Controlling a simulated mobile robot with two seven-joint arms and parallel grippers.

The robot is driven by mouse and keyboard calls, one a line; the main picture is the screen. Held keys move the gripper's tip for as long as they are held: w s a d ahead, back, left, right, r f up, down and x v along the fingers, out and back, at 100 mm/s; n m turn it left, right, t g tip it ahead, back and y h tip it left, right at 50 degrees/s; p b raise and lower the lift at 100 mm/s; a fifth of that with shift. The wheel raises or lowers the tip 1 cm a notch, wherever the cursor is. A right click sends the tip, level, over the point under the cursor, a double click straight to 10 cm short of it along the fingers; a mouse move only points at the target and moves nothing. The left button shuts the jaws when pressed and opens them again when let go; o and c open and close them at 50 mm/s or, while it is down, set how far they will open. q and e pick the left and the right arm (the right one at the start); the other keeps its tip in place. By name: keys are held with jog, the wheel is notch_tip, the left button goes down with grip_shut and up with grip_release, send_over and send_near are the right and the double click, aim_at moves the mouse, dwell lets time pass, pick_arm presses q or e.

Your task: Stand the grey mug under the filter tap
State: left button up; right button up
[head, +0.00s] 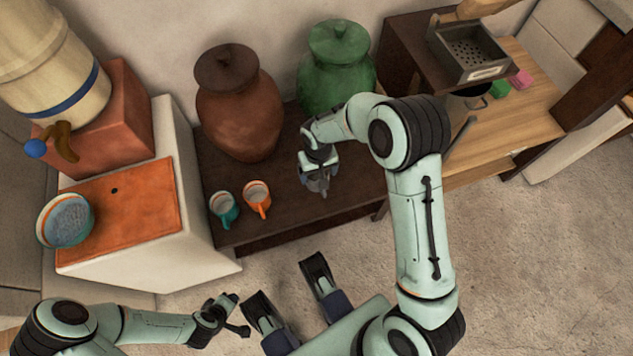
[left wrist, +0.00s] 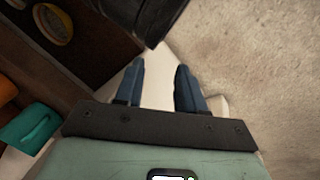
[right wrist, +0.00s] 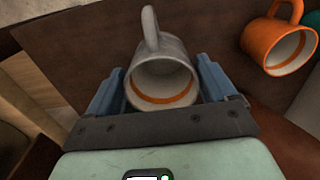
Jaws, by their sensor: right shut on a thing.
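The grey mug (right wrist: 160,82) is between the fingers of my right gripper (right wrist: 160,92), its mouth facing the wrist camera and its handle pointing to the top of that view. In the head view the right gripper (head: 318,172) is shut on the mug (head: 318,185), partly hidden, over the dark bench (head: 285,215); I cannot tell whether the mug touches the bench. The filter tap (head: 65,143), brown with a blue knob, juts from the cream filter at far left, above an orange slab (head: 135,215). My left gripper (head: 238,312) is low at left; its fingers (left wrist: 159,88) are apart and empty.
A teal mug (head: 224,208) and an orange mug (head: 257,198) stand on the bench left of my right gripper. A brown jar (head: 240,115) and a green jar (head: 336,75) stand behind. A patterned bowl (head: 66,220) sits at the slab's left edge. The slab's middle is clear.

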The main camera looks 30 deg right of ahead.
notch_tip(320, 180, down, 2)
jog(key=shift+f, duration=0.25)
notch_tip(320, 180, down, 4)
jog(key=shift+r+b, duration=0.2)
jog(key=shift+b, duration=0.55)
pick_arm(q)
jog(key=shift+w+a+f, duration=0.1)
jog(key=shift+a+f, duration=0.2)
jog(key=shift+f, duration=0.3)
jog(key=shift+w+a+f, duration=0.1)
jog(key=shift+a+f, duration=0.15)
jog(key=shift+f, duration=0.3)
pick_arm(e)
jog(key=shift+f, duration=0.1)
jog(key=shift+f, duration=0.1)
pick_arm(q)
jog(key=shift+s+f, duration=0.15)
pick_arm(e)
jog(key=o, duration=0.9)
